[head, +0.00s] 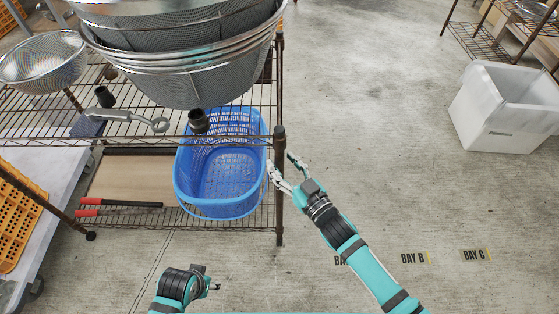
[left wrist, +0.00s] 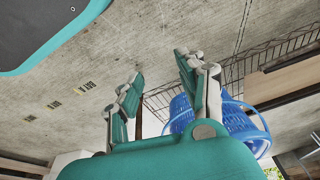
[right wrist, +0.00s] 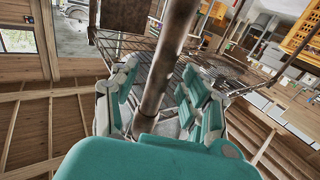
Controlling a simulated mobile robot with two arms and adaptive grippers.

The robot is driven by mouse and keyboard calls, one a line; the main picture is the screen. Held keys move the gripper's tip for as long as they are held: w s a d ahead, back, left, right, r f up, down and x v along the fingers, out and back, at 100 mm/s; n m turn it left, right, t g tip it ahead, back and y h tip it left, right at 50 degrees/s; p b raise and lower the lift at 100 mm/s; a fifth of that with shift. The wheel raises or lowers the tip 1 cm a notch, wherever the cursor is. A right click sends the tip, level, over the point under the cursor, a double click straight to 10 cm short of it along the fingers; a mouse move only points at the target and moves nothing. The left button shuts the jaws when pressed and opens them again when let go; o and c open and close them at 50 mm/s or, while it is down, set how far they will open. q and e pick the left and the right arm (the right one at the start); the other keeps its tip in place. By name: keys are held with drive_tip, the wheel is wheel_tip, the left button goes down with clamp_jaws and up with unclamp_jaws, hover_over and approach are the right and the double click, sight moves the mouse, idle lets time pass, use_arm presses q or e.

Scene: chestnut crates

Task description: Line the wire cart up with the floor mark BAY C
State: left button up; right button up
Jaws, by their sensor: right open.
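The wire cart (head: 100,143) stands at the left in the head view, loaded with steel strainers and other goods. Its front right post (head: 279,222) is brown. My right gripper (head: 281,163) is open at this post; in the right wrist view the post (right wrist: 165,65) runs between the spread fingers. Contact cannot be told. My left gripper (head: 209,282) hangs in front of the cart, and its fingers stand apart and empty in the left wrist view (left wrist: 158,85). The floor mark BAY C (head: 475,255) lies to the right of the cart, beyond BAY B (head: 412,258).
A third mark, partly hidden by my right arm, reads "BA" (head: 340,260). A blue basket (head: 181,190) sits on the cart's lower shelf. A white crate (head: 500,135) and a wire rack (head: 480,45) stand right. Concrete floor between is clear. Orange crates (head: 20,235) stand left.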

drive_tip(key=shift+x, duration=1.1)
clamp_jaws()
drive_tip(key=shift+a+f, duration=0.1)
drive_tip(key=shift+f, duration=0.1)
